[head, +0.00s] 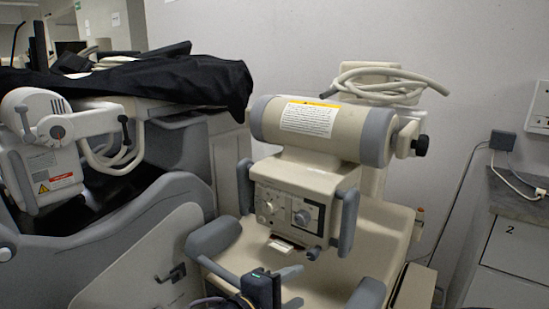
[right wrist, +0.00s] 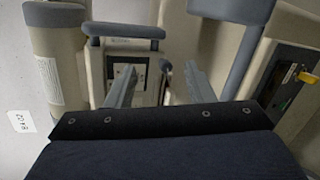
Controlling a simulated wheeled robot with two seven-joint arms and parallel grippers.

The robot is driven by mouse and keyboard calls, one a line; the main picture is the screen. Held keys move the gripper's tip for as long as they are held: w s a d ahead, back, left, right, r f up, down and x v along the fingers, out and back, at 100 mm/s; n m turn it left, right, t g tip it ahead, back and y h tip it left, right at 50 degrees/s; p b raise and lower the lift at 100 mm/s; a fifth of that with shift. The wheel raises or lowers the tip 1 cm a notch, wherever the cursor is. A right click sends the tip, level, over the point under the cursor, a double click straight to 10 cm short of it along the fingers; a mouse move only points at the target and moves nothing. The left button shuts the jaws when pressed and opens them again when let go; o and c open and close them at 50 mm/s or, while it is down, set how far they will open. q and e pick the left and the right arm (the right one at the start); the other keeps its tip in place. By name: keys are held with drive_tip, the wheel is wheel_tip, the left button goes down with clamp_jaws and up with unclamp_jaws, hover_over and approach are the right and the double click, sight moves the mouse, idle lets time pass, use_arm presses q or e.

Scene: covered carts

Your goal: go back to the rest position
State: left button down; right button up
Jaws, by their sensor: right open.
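My right gripper (head: 290,287) shows at the bottom edge of the head view, low in front of the beige medical cart (head: 375,235). In the right wrist view its two grey fingers (right wrist: 161,85) stand wide apart with nothing between them. Beyond the fingers are the cart's grey handle (right wrist: 125,30) and control panel. I cannot tell whether the gripper touches the cart. My left gripper is in neither view.
The cart carries a thick cylinder (head: 325,128) and a coiled hose (head: 385,85). At left stands another machine (head: 45,150) beside a black cover (head: 170,78). A numbered cabinet (head: 510,245) stands at right. A plain wall (head: 300,40) is behind.

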drive_tip(key=s+d+f+m+g+y, duration=0.2)
drive_tip(key=s+d+f+g, duration=0.15)
drive_tip(key=d, duration=0.45)
drive_tip(key=s+d+f+m+g+y, duration=0.2)
drive_tip(key=d+f+g+y, duration=0.15)
drive_tip(key=d, duration=0.45)
drive_tip(key=s+d+f+m+t+y, duration=0.1)
drive_tip(key=s+f+m+y, duration=0.1)
drive_tip(key=s+m+y, duration=0.4)
drive_tip(key=s+d+f+m+t+y, duration=0.15)
drive_tip(key=s+m, duration=0.25)
drive_tip(key=s, duration=0.4)
wheel_tip(320, 180, down, 11)
drive_tip(key=y+b, duration=0.1)
drive_tip(key=b, duration=1)
wheel_tip(320, 180, up, 29)
drive_tip(key=p, duration=2.8)
drive_tip(key=shift+w+a+f+g+p, duration=0.15)
drive_tip(key=shift+w+a+g+p, duration=0.15)
drive_tip(key=shift+a+g, duration=0.15)
